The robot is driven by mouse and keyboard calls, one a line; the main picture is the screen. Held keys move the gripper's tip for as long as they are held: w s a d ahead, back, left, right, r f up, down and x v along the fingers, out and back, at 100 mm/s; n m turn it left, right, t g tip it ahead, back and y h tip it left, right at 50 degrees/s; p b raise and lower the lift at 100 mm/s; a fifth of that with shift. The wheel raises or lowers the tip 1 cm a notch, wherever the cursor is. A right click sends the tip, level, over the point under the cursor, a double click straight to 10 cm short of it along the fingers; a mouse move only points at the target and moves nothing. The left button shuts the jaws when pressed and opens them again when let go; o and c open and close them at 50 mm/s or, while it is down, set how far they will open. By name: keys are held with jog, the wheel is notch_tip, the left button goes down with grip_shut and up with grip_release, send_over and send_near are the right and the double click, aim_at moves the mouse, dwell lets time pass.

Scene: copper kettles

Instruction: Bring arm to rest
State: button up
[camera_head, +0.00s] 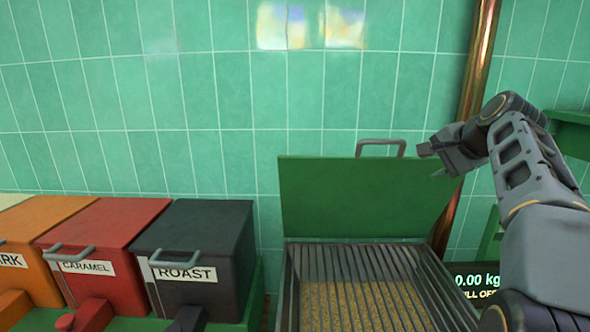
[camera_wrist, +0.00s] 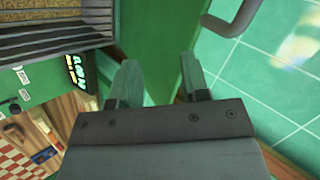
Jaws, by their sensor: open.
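My gripper (camera_head: 433,161) is at the right in the head view, at the upper right edge of the raised green lid (camera_head: 350,200). Its fingers point left and are apart with nothing between them. In the wrist view the two fingers (camera_wrist: 161,85) are spread and empty, with the lid's edge and its grey handle (camera_wrist: 235,20) beyond them. I cannot tell whether a finger touches the lid. My arm bends at the right side of the head view.
Below the lid is a slatted bin (camera_head: 360,268) with grainy golden contents. A scale display (camera_head: 476,281) reads 0.00 kg. Orange, red (camera_head: 105,228) and dark ROAST (camera_head: 205,236) boxes stand left. A copper pipe (camera_head: 478,60) runs up behind my gripper against green tiles.

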jog(key=s+a+f+n+g+b, duration=0.1)
jog(key=s+a+f+n, duration=0.3)
jog(key=s+f, duration=0.3)
jog(key=s+a+f+n+g+h+b, duration=0.1)
jog(key=s+a+f+n, duration=0.3)
jog(key=f, duration=1)
jog(key=s+a+f+n+g+h+b, duration=0.1)
jog(key=s+a+f+n+g, duration=0.1)
jog(key=s+a+f+n, duration=0.2)
jog(key=s+a+f, duration=0.3)
jog(key=s+f, duration=0.3)
jog(key=s, duration=0.1)
jog(key=shift+s+a+f+n+g+b, duration=0.3)
jog(key=shift+s+a+n+g+b, duration=0.05)
jog(key=shift+n+g+b, duration=0.05)
